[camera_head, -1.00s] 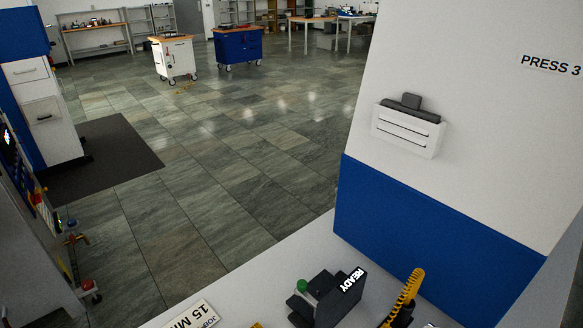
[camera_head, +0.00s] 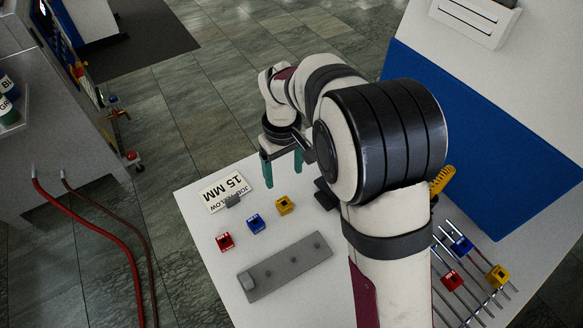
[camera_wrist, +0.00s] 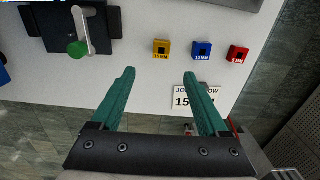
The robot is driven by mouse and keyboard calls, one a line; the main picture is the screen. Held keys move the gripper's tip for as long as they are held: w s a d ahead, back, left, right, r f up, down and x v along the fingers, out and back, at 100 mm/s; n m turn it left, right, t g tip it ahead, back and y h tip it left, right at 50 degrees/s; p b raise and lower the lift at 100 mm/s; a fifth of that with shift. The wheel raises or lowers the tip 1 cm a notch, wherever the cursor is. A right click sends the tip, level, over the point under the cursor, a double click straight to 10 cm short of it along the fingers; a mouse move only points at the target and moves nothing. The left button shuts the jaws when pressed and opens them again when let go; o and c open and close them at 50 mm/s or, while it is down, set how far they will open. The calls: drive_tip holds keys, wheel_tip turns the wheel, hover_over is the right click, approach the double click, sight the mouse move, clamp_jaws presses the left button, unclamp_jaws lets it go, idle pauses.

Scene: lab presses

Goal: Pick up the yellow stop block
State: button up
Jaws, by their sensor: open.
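The yellow stop block (camera_head: 285,205) stands on the white table at the right end of a row with a blue block (camera_head: 256,223) and a red block (camera_head: 225,241). In the wrist view the yellow block (camera_wrist: 161,48) carries a "15 MM" label and lies beyond the fingertips, roughly between their lines. My gripper (camera_head: 283,174) has two teal fingers, spread and empty. It is beyond the row in the head view, apart from the yellow block. The wrist view also shows the open fingers (camera_wrist: 159,75).
A card (camera_head: 226,192) reading "JOB: YELLOW 15 MM" lies near the gripper. A grey fixture plate (camera_head: 290,268) lies in front of the blocks. A device with a green knob (camera_wrist: 78,49) stands beside them.

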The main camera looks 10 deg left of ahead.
sight(284, 200)
wheel_tip(284, 200, down, 12)
drive_tip(key=shift+s+r, duration=0.1)
drive_tip(key=shift+s, duration=0.05)
clamp_jaws()
idle(0.3)
